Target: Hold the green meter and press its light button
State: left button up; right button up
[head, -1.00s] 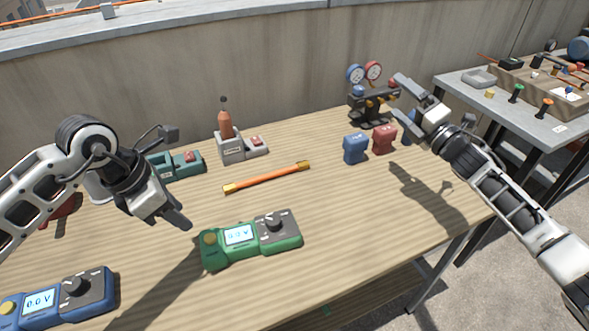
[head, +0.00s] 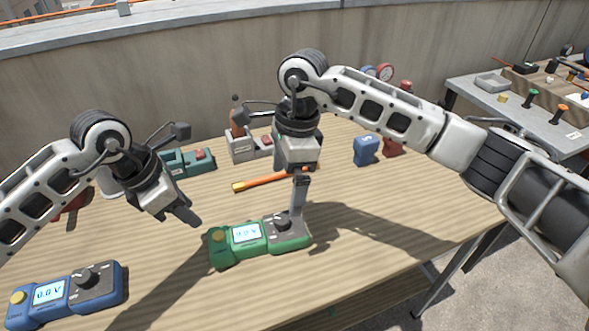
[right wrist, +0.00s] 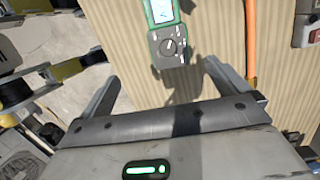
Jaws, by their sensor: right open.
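The green meter (head: 236,254) lies flat on the table, with a lit screen, a dark dial and a yellow round button (head: 217,235) at its left end. My right gripper (head: 297,214) points down by the meter's dial end, jaws apart. In the right wrist view the meter (right wrist: 154,47) shows between and beyond the spread fingers, its dial end nearest me; I see no grip on it. My left gripper (head: 188,212) is above the table, left of the meter and apart from it; its jaw opening is unclear.
A blue meter (head: 65,295) lies at front left. An orange-ended rod (head: 258,182) lies behind the green meter. Grey (head: 240,147) and teal (head: 187,162) holders and blue (head: 366,150) and red (head: 392,147) blocks stand further back. The table's front right is clear.

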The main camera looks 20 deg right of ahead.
aim_at(295, 223)
jog(key=shift+t+h, duration=0.4)
jog(key=shift+h, duration=0.5)
jog(key=f, duration=0.5)
jog(key=d+f, duration=0.1)
jog(key=f, duration=0.9)
jog(key=shift+w+d+f, duration=0.15)
jog(key=shift+w+d, duration=0.1)
jog(key=shift+w, duration=0.1)
pick_arm(q)
jog(key=shift+c, duration=0.3)
pick_arm(e)
jog(key=c, duration=1.3)
pick_arm(q)
grip_shut()
